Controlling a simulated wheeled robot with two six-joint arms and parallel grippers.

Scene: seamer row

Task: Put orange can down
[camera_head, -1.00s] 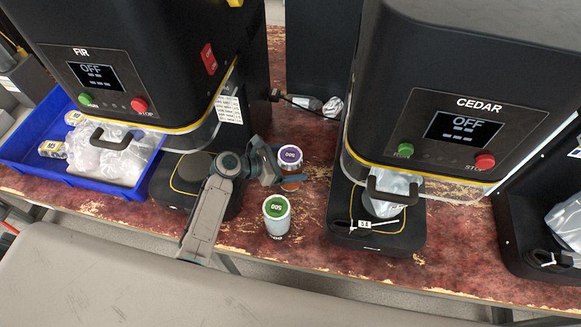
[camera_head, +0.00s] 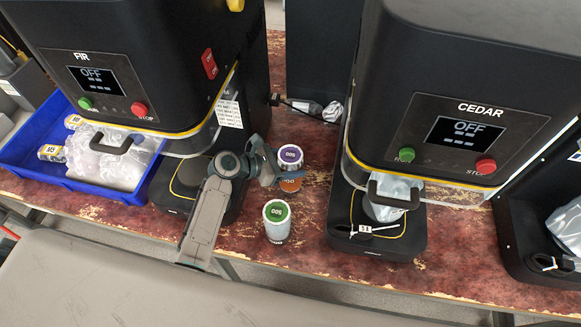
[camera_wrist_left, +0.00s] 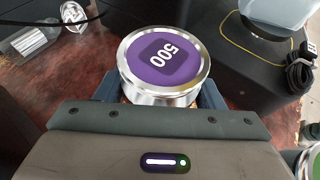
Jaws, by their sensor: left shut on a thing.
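The orange can (camera_head: 290,184) has a purple lid marked 500 with a silver rim, and stands upright between the two machines. My left gripper (camera_head: 272,170) is shut around its side, with the orange lower body showing below the fingers. In the left wrist view the purple lid (camera_wrist_left: 162,58) faces the camera between the blue fingers, which are partly hidden. I cannot tell whether the can's base touches the worktop (camera_head: 310,262). My right gripper is not in view.
A green-lidded can (camera_head: 277,220) stands on the worktop just in front of the orange can. The FIR machine (camera_head: 130,60) is on the left, the CEDAR machine (camera_head: 460,130) on the right, both reading OFF. A blue crate (camera_head: 90,187) lies at the left.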

